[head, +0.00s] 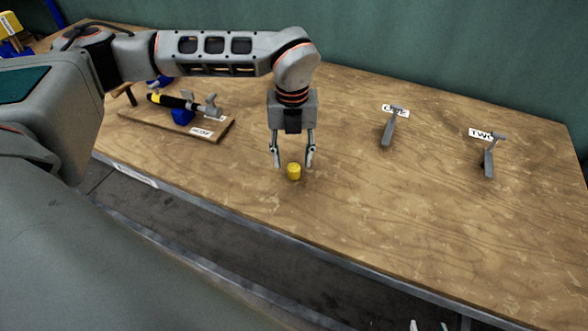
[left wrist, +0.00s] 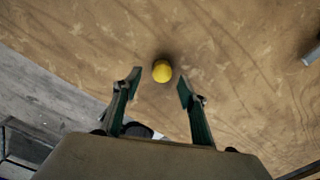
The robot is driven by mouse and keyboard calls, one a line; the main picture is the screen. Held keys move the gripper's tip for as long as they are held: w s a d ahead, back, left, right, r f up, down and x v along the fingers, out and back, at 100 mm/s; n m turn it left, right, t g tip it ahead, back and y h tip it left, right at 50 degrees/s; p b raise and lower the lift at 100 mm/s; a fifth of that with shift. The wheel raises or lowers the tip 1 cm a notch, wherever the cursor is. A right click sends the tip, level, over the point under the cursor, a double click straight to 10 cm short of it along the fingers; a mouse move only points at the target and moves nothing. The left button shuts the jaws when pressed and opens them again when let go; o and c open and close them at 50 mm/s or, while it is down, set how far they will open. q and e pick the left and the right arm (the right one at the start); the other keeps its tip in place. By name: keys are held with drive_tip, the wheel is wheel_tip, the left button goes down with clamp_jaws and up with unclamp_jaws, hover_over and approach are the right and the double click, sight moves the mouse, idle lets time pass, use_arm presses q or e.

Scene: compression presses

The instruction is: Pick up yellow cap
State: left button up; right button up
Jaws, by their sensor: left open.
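A small yellow cap (head: 293,172) stands on the wooden table near its front edge. It also shows in the left wrist view (left wrist: 162,71), between and slightly beyond the fingertips. My left gripper (head: 292,163) points down above the table, its two fingers apart, one on each side of the cap in the picture. Nothing is between the fingers in contact with them, and the cap looks untouched. In the left wrist view the left gripper (left wrist: 158,86) is open. My right gripper (head: 428,326) shows only as two separated fingertips at the bottom edge.
A wooden board (head: 215,130) with a black and yellow tool and blue holder lies left of the gripper. Two grey presses, by labels ONE (head: 388,132) and TWO (head: 489,160), stand at the right. The table (head: 400,200) around the cap is clear.

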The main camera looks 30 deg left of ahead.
sight(294, 166)
use_arm(q)
wheel_tip(294, 166, down, 4)
drive_tip(key=shift+w+d, duration=0.1)
drive_tip(key=shift+w, duration=0.05)
drive_tip(key=c, duration=0.8)
drive_tip(key=shift+r, duration=0.1)
